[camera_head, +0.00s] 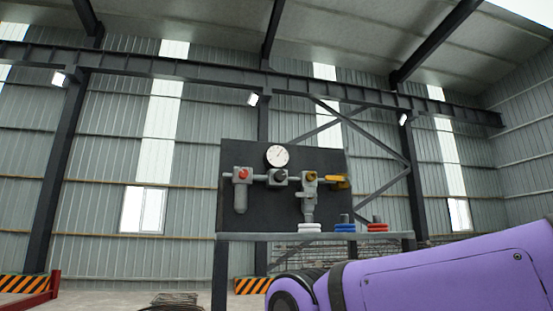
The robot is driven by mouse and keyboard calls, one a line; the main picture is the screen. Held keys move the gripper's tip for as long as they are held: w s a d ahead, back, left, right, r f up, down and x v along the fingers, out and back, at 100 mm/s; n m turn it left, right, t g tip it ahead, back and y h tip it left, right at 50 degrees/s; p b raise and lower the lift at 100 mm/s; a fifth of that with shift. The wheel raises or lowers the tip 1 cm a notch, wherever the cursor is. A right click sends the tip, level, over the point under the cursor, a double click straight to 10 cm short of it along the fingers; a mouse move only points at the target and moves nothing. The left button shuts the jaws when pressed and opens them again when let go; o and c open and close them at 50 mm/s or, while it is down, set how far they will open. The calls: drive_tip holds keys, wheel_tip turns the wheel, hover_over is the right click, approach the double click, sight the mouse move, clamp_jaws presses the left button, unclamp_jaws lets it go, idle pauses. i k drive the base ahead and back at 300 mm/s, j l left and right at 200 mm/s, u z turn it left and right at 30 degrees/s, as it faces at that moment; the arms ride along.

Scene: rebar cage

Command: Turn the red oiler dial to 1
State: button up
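A dark upright panel (225,215) stands on a grey table (260,237) and carries a row of grey pneumatic units. A red dial (243,174) sits at the top of the left unit (241,198), which has a bowl hanging below. Its markings are too small to read. A dark-capped unit (278,177) sits under a round white gauge (278,155). A third unit (308,195) has an orange-brown knob (311,176), and a yellow valve handle (340,182) is at the right. My gripper is out of view; only my purple arm shows at lower right.
White rings (309,227), blue rings (345,227) and red rings (378,227) lie on the table by the panel's lower right. My arm covers the lower right of the view. The space before the red dial looks clear. Striped barriers (251,285) stand behind.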

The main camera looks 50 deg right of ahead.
sight(243, 174)
drive_tip(key=i+l+z, duration=0.1)
drive_tip(key=z, duration=0.25)
drive_tip(key=i+z, duration=0.15)
drive_tip(key=z, duration=0.2)
drive_tip(key=i+z, duration=0.15)
drive_tip(key=z, duration=0.2)
